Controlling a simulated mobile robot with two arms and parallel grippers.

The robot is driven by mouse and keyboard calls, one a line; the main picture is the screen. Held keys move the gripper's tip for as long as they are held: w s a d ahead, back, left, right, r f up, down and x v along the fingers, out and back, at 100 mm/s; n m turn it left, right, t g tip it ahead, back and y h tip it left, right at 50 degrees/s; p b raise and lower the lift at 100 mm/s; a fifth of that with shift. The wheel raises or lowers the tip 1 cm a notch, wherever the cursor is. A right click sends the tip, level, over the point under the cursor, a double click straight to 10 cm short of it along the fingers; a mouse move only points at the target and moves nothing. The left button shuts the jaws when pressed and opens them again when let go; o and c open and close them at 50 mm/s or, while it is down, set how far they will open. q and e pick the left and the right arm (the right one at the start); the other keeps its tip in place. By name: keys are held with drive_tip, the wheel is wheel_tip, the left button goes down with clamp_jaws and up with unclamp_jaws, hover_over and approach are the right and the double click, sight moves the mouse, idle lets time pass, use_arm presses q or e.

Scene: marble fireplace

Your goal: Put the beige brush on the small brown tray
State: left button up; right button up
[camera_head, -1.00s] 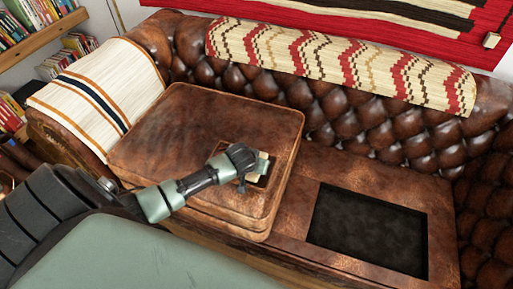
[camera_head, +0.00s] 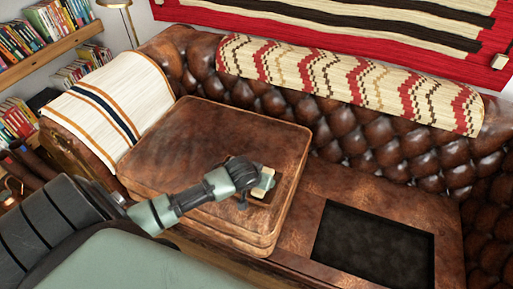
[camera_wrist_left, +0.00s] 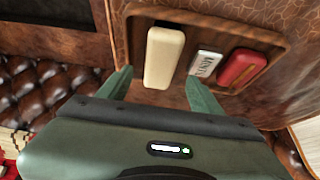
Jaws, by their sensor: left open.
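The beige brush (camera_wrist_left: 164,57) lies at the left end of the small brown tray (camera_wrist_left: 279,41) in the wrist view, beside a white item and a red item. My left gripper (camera_wrist_left: 158,76) is open, with one finger on each side of the brush's near end and visible gaps between. In the head view my left gripper (camera_head: 262,180) is over the tray (camera_head: 271,195), which sits on the brown leather cushion. The gripper partly hides the tray and what is on it there. My right gripper is not in view.
The leather cushion (camera_head: 205,150) is clear to the left of the tray. A dark recessed panel (camera_head: 375,245) lies to the right on the sofa seat. The tufted backrest (camera_head: 350,140) rises behind, and a striped blanket (camera_head: 110,110) covers the left armrest.

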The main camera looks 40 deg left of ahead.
use_arm(q)
drive_tip(key=v, duration=0.6)
drive_tip(key=shift+p, duration=0.3)
drive_tip(key=s+d+r+m+g+h, duration=0.15)
drive_tip(key=s+d, duration=0.35)
drive_tip(key=s, duration=0.5)
drive_tip(key=s+d+m+g, duration=0.25)
drive_tip(key=s+d, duration=0.25)
drive_tip(key=s, duration=0.5)
wheel_tip(320, 180, down, 23)
drive_tip(key=m, duration=0.1)
drive_tip(key=s+a+f+g, duration=0.1)
drive_tip(key=s+a+f, duration=0.1)
drive_tip(key=s+f, duration=1.5)
drive_tip(key=shift+s+a+f+p, duration=0.35)
drive_tip(key=shift+f+p, duration=0.1)
drive_tip(key=shift+f, duration=0.15)
